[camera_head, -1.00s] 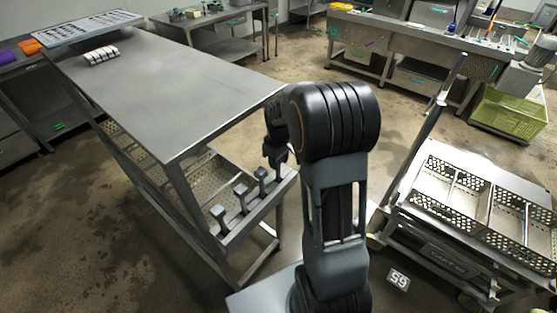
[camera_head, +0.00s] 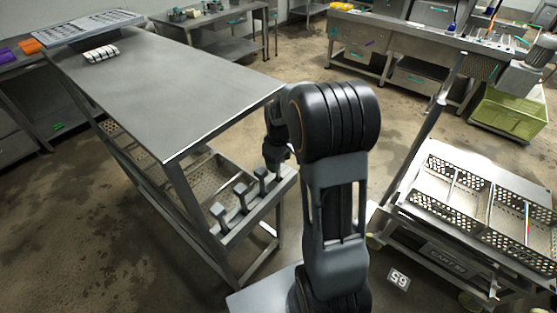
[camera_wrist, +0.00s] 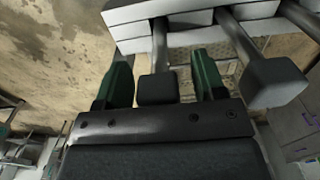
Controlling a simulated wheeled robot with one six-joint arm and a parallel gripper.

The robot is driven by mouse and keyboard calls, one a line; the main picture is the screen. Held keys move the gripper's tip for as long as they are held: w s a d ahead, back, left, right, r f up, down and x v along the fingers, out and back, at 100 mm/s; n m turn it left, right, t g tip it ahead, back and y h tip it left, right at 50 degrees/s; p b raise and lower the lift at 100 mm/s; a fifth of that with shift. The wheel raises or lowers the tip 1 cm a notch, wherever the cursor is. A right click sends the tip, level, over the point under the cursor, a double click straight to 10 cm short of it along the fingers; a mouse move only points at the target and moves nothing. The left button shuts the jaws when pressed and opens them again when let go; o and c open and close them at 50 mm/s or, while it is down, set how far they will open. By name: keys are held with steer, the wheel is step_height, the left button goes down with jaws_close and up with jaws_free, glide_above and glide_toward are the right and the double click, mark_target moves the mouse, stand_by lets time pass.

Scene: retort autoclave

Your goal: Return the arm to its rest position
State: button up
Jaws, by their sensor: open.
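My arm stands folded upright in the middle of the head view, with its forearm hanging down behind the upper joint. My gripper shows in the wrist view (camera_wrist: 163,85), with two green fingers apart. A grey block-ended handle (camera_wrist: 158,88) shows between the fingers; I cannot tell whether they touch it. In the head view the gripper end is partly hidden by my arm, close to the row of grey handles (camera_head: 241,190) on the rack at the table's near end. A second handle (camera_wrist: 275,82) shows right of the fingers in the wrist view.
A steel table (camera_head: 170,85) with a lower perforated shelf stands at left, holding a small white striped item (camera_head: 101,53) and a tray (camera_head: 88,28). A cart with perforated baskets (camera_head: 480,195) stands at right. A green crate (camera_head: 510,112) is at far right. Floor shows at lower left.

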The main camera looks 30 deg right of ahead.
step_height(320, 180, up, 7)
steer(key=shift+r, duration=0.25)
